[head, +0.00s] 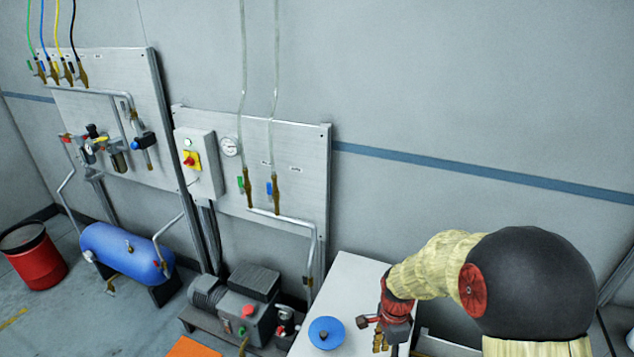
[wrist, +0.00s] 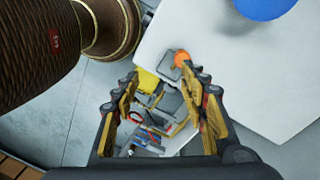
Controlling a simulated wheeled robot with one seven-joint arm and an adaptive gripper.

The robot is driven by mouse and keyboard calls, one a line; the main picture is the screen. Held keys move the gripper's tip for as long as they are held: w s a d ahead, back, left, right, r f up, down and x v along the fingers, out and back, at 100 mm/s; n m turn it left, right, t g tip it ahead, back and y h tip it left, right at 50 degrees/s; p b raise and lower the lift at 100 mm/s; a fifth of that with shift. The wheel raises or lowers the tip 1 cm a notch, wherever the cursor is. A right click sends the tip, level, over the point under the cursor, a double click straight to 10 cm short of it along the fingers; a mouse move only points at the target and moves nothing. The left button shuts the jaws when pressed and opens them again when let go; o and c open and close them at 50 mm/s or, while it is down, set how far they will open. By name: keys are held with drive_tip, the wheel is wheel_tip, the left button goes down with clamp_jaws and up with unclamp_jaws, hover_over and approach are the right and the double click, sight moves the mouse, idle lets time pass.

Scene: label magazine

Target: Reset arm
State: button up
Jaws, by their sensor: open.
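My gripper (head: 371,332) is over the white table (head: 352,275) at the lower right of the head view, to the right of a round blue object (head: 326,333). In the wrist view my gripper (wrist: 162,95) shows two spread fingers with yellow-brown pads. Nothing is held between them. Past the fingertips lies a cluttered group of small parts, with a yellow piece (wrist: 147,83) and an orange knob (wrist: 182,59). The round blue object also shows at the top of the wrist view (wrist: 262,6).
A pump unit (head: 250,305) stands on the floor left of the table. Further left are a blue tank (head: 125,250) and a red bin (head: 35,262). Wall panels (head: 290,165) carry valves, pipes and a switch box (head: 197,160).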

drive_tip(key=s+r+n+t, duration=0.2)
drive_tip(key=s+r+n, duration=0.3)
drive_tip(key=r, duration=0.4)
drive_tip(key=s+r+n+t, duration=0.2)
drive_tip(key=s+r+n, duration=0.3)
drive_tip(key=r, duration=0.5)
drive_tip(key=s+r+n+t, duration=0.2)
drive_tip(key=s+r+n, duration=0.4)
drive_tip(key=r, duration=0.4)
drive_tip(key=shift+s+d+r+t+b, duration=0.2)
drive_tip(key=shift+s+t+b, duration=0.15)
drive_tip(key=shift+s, duration=0.3)
